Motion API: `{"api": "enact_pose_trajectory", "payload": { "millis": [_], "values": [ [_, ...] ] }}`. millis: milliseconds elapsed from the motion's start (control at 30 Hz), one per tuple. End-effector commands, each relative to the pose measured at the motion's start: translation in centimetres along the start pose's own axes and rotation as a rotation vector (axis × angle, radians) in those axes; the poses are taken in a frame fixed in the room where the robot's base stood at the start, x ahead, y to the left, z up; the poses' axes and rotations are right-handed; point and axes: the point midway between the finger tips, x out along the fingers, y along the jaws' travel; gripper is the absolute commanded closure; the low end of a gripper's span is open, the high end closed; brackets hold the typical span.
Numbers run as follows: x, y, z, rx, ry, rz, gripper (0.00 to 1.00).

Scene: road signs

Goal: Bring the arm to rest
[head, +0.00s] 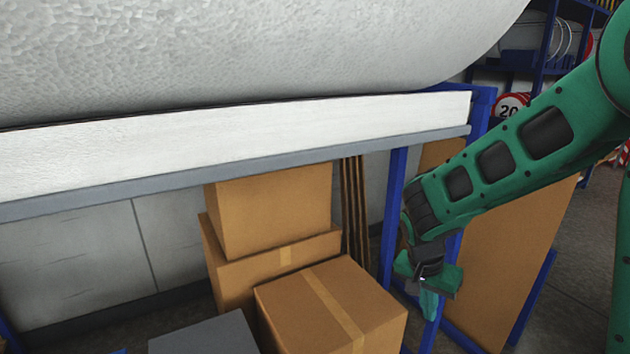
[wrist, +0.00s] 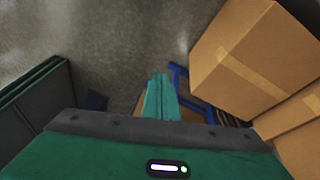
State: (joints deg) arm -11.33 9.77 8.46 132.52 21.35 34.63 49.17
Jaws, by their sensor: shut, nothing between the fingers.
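My green arm comes in from the right in the head view and bends down at the wrist. My gripper (head: 429,303) hangs below the wrist, pointing down, in front of the blue rack leg. Its fingers look closed together, with nothing held. In the wrist view my gripper (wrist: 160,95) shows as two teal fingers side by side, above the grey floor. No object touches the fingers.
Cardboard boxes (head: 331,306) are stacked under the white-edged shelf (head: 240,137), left of my gripper. They also show at right in the wrist view (wrist: 240,60). A blue rack post (head: 394,215) and a brown panel (head: 515,260) stand close by. A round 20 sign (head: 511,106) is behind.

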Motion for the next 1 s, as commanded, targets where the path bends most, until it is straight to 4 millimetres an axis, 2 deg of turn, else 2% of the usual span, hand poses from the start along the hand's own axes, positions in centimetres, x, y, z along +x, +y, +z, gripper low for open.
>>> {"api": "enact_pose_trajectory", "payload": {
  "millis": [33,233,367,500,600,700,833,1000],
  "values": [
    [-0.9,2.6,-1.0,0.005,-0.007,0.006,1.00],
    [-3.7,11.6,-2.0,-0.031,-0.071,0.020,1.00],
    [-5.2,17.0,-1.3,-0.057,-0.119,0.006,1.00],
    [-6.6,22.2,0.6,-0.088,-0.169,-0.029,1.00],
    [-7.4,25.1,2.4,-0.114,-0.200,-0.064,1.00],
    [-8.0,27.1,4.1,-0.138,-0.222,-0.100,1.00],
    [-8.4,28.5,5.6,-0.165,-0.239,-0.134,1.00],
    [-8.6,29.0,6.2,-0.177,-0.245,-0.149,1.00]
  ]
}}
